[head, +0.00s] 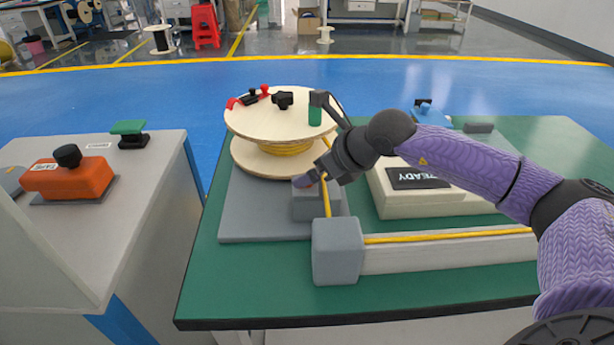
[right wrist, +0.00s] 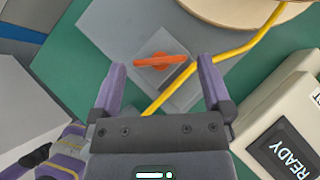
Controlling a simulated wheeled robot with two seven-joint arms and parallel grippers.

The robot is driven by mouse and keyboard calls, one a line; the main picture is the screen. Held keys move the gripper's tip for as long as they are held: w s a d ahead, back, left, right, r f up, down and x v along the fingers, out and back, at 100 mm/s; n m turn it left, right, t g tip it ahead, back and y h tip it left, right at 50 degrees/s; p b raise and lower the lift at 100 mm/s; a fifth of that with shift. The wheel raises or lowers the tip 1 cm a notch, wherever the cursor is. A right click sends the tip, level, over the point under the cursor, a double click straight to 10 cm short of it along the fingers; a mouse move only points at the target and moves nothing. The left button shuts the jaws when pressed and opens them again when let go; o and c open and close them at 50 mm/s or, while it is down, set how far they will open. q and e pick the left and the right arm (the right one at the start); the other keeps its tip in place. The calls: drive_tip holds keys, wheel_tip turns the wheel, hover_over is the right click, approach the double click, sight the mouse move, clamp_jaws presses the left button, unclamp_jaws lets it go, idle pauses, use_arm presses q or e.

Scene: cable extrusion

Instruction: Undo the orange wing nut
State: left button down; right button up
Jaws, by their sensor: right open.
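The orange wing nut (right wrist: 160,61) sits on top of a small grey block (right wrist: 172,85) in the right wrist view, its wings running roughly left to right in that picture. My right gripper (head: 314,177) is above the block, pointing down. In the right wrist view its two purple fingers (right wrist: 162,88) are wide apart with nothing between them held, the nut lying ahead and roughly centred. My left gripper is in neither view.
A yellow cable (right wrist: 228,56) runs from the wooden spool (head: 284,112) past the block to a grey guide block (head: 337,252). A cream box with a READY screen (head: 417,178) stands to the right. A side bench (head: 100,220) with an orange device (head: 68,178) is at left.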

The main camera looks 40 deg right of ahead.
drive_tip(key=shift+x, duration=1.1)
drive_tip(key=shift+w+f+b, duration=0.1)
drive_tip(key=shift+f+b, duration=0.05)
drive_tip(key=shift+b, duration=0.15)
drive_tip(key=c, duration=1.1)
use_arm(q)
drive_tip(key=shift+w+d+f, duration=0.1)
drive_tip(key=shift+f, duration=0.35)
